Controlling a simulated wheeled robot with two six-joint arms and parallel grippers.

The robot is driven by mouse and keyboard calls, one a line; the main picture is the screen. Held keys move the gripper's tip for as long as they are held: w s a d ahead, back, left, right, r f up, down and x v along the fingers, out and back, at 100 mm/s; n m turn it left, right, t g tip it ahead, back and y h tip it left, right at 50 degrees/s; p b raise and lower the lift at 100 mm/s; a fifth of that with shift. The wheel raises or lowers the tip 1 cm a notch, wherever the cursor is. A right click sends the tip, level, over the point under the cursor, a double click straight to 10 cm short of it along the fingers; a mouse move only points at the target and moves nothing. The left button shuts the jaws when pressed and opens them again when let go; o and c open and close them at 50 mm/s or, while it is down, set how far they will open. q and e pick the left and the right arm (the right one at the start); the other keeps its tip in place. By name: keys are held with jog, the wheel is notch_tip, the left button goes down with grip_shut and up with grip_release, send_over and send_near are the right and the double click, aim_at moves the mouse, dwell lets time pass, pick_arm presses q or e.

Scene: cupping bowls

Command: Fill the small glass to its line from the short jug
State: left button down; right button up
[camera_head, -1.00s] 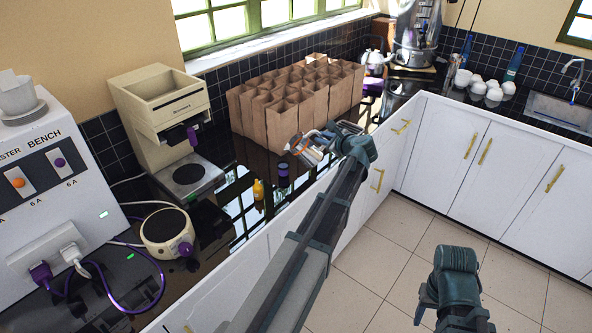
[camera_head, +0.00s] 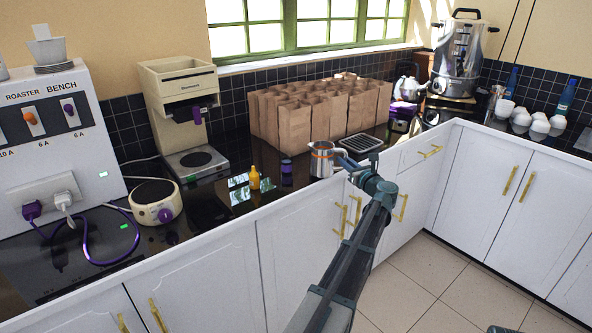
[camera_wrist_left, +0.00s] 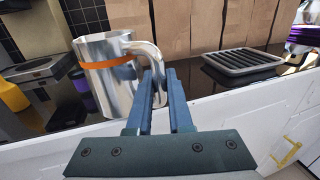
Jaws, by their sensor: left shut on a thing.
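The short jug (camera_head: 322,160) is shiny metal with an orange band and stands out upright near the counter's front edge. It also shows in the left wrist view (camera_wrist_left: 112,85), at the left of my fingers. My left gripper (camera_wrist_left: 160,88) is shut on the jug's handle; it shows in the head view (camera_head: 346,162) too. I cannot tell whether the jug's base touches the counter. I cannot make out the small glass or its line in either view.
A dark slatted tray (camera_head: 361,143) lies right of the jug. Brown paper bags (camera_head: 320,110) stand behind it. A yellow bottle (camera_head: 254,178) and a dark purple-topped jar (camera_head: 287,167) stand to its left. A hot plate (camera_head: 196,162) and a round cream device (camera_head: 155,200) are farther left.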

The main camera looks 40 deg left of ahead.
pick_arm(q)
jog(key=shift+s+a+r, duration=0.1)
jog(key=shift+a, duration=0.05)
dwell(0.4)
notch_tip(320, 180, up, 5)
jog(key=p, duration=0.5)
jog(key=shift+r+p, duration=0.1)
jog(key=shift+p, duration=0.2)
